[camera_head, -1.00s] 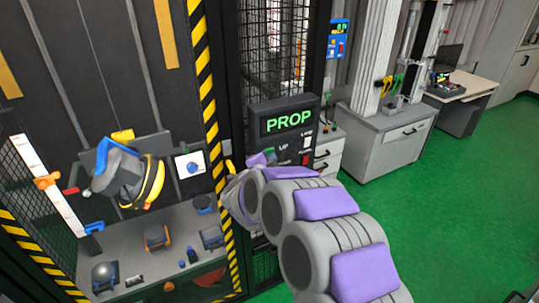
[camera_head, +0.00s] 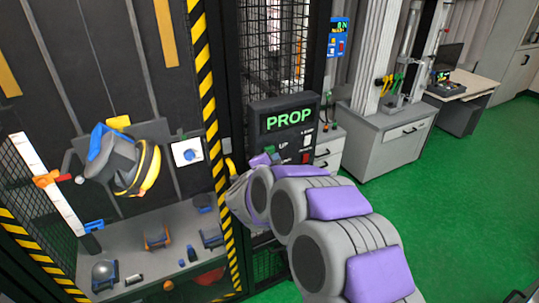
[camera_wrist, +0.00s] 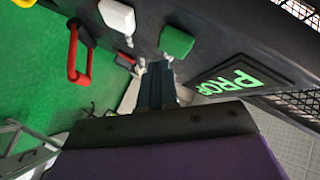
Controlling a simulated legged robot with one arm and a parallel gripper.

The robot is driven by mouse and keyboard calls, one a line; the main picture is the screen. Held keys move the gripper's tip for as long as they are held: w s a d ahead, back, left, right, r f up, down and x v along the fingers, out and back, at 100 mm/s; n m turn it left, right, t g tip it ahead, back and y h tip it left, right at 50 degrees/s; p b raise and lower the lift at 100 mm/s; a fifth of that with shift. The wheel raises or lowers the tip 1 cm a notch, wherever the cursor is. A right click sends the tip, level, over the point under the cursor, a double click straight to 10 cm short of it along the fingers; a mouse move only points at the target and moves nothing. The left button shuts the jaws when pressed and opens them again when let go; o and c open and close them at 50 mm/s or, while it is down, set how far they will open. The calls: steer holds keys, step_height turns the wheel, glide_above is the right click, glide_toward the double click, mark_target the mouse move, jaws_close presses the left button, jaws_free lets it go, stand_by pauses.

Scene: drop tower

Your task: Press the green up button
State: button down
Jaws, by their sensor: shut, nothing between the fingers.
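The green up button (camera_head: 270,149) sits on the left of the dark control panel, beside the word UP and below the lit PROP display (camera_head: 289,119). In the wrist view the green button (camera_wrist: 177,42) is a green block standing out from the panel, just beyond and right of my fingertips. My gripper (camera_wrist: 153,66) is shut and empty, pointing at the panel close to the button. I cannot tell whether it touches. In the head view my arm hides most of the gripper and the panel's lower part.
A white switch (camera_wrist: 117,17) and a red handle-shaped control (camera_wrist: 79,55) sit left of the green button in the wrist view. A caged drop tower with a striped post (camera_head: 208,90) stands left of the panel. Green floor (camera_head: 440,190) is open on the right.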

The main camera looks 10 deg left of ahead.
steer(key=shift+s+d, duration=0.1)
stand_by(0.3)
steer(key=s+d, duration=0.1)
steer(key=s, duration=0.1)
steer(key=s+d+b, duration=0.1)
steer(key=s, duration=0.1)
steer(key=shift+d+b, duration=0.3)
steer(key=shift+d, duration=0.1)
steer(key=shift+r, duration=0.1)
